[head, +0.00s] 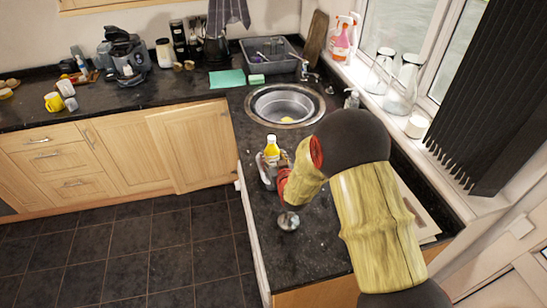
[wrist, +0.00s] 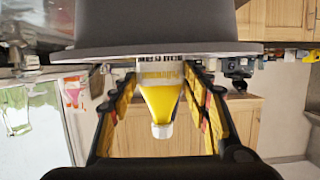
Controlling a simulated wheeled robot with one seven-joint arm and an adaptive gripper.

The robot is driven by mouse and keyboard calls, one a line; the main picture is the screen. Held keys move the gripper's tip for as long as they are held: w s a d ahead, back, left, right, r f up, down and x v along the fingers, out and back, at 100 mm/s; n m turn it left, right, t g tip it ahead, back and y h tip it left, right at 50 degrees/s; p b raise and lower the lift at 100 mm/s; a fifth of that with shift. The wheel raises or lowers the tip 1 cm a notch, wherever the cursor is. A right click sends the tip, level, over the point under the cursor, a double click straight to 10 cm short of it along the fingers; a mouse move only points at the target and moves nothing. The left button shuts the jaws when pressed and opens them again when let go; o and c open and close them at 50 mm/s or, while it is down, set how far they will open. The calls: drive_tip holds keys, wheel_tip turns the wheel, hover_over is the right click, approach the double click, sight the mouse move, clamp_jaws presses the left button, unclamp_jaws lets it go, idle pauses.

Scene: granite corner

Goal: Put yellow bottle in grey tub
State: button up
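The yellow bottle (head: 272,150) has a white cap and stands on the dark worktop in front of the sink. My gripper (head: 273,163) is around it, one finger on each side. In the wrist view, which is upside down, the bottle (wrist: 160,98) shows between the spread fingers of my gripper (wrist: 162,75), with small gaps beside it. Its lower part is hidden by a grey shape whose identity I cannot tell. The grey tub (head: 291,66) stands behind the sink, against the back wall, with some items in it.
The round metal sink (head: 262,104) lies between bottle and tub. A green cloth (head: 226,79) and a sponge (head: 257,79) lie before the tub. A small silver object (head: 288,221) is near my gripper. A soap dispenser (head: 351,98) and glass jars (head: 402,88) are at right.

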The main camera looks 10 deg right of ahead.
drive_tip(key=o, duration=0.3)
drive_tip(key=shift+o, duration=0.2)
drive_tip(key=shift+r, duration=0.1)
drive_tip(key=shift+r+p, duration=0.55)
drive_tip(key=shift+p, duration=0.2)
drive_tip(key=v, duration=1.2)
drive_tip(key=s+r+g, duration=0.5)
drive_tip(key=s+r, duration=0.5)
drive_tip(key=r, duration=0.4)
drive_tip(key=s+r+g, duration=0.2)
drive_tip(key=s, duration=0.8)
drive_tip(key=s+r+g, duration=0.2)
drive_tip(key=s+r, duration=0.1)
drive_tip(key=s, duration=0.8)
drive_tip(key=shift+s+r+p, duration=0.25)
drive_tip(key=shift+r+p, duration=0.05)
drive_tip(key=shift+p, duration=0.1)
